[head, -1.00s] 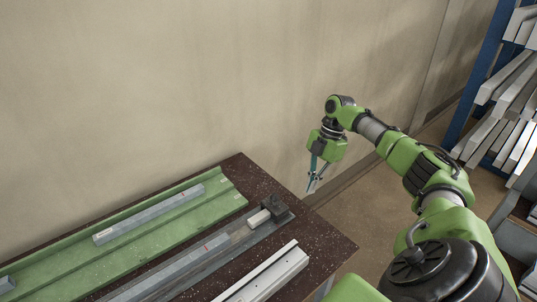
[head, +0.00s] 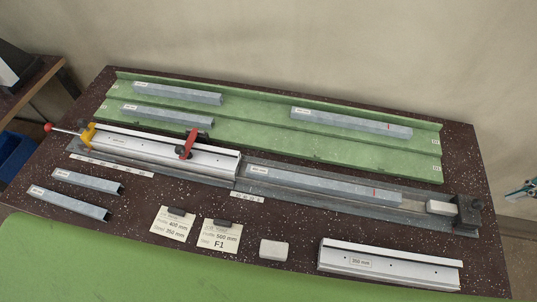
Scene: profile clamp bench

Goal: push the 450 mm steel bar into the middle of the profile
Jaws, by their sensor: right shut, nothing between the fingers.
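A grey steel bar (head: 322,184) with a red mark near its right end lies on the grey rail (head: 418,219), in line with the profile. Its label is too small to read. The silver profile (head: 165,151) lies in the clamp fixture at the left of the rail. The bar's left end is close to the profile's right end; I cannot tell whether it is inside. My right gripper (head: 522,191) shows only partly at the right edge, shut, beyond the bench and well apart from the bar. My left gripper is out of view.
A white block (head: 441,208) and a dark end stop (head: 467,214) are at the rail's right end. A red-handled clamp (head: 189,144) sits over the profile. Several bars lie in the green tray (head: 270,139). Cards (head: 219,237) and a spare profile (head: 390,267) lie in front.

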